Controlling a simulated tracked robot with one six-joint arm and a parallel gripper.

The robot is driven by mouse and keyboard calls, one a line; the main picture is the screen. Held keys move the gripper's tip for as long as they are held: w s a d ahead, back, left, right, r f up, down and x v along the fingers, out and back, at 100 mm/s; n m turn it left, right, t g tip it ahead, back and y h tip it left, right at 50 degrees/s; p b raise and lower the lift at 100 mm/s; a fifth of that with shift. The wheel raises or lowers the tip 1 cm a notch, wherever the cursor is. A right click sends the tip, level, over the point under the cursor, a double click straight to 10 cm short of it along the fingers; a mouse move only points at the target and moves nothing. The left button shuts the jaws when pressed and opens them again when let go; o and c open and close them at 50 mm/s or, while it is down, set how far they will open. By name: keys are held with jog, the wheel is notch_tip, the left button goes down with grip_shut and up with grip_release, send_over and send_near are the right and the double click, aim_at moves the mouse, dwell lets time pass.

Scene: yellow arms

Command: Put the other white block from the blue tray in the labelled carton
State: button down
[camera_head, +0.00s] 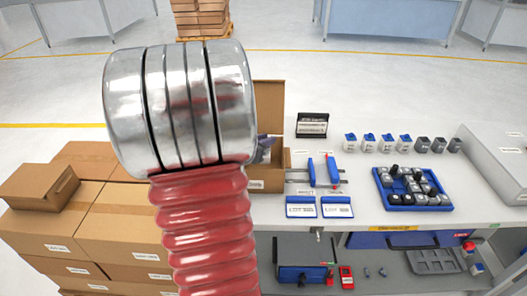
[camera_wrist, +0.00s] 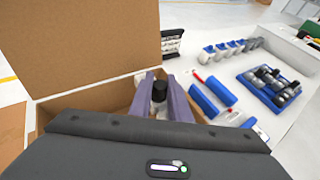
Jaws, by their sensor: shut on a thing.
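The open carton (camera_head: 278,186) stands at the left end of the bench, its flap raised at the back. It fills the left of the wrist view (camera_wrist: 85,103). My gripper (camera_head: 264,150) is over the carton opening, partly hidden behind my red and silver arm. In the wrist view its two purple fingers (camera_wrist: 161,100) are shut on a white block (camera_wrist: 161,114) with a black top. How far the block is above the carton floor is hidden. The blue tray (camera_head: 418,208) is at the right of the bench, holding several grey and white pieces. It also shows in the wrist view (camera_wrist: 256,92).
Stacked cardboard boxes (camera_head: 115,216) fill the left. A grey case (camera_head: 492,158) stands far right.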

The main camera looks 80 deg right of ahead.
jog(key=shift+f, duration=1.85)
jog(key=shift+f, duration=0.6)
jog(key=c, duration=1.7)
grip_release()
jog(key=shift+f, duration=0.15)
jog(key=shift+o, duration=0.2)
jog(key=shift+r, duration=0.6)
jog(key=v, duration=1.2)
jog(key=shift+w+r, duration=0.1)
jog(key=shift+r, duration=0.05)
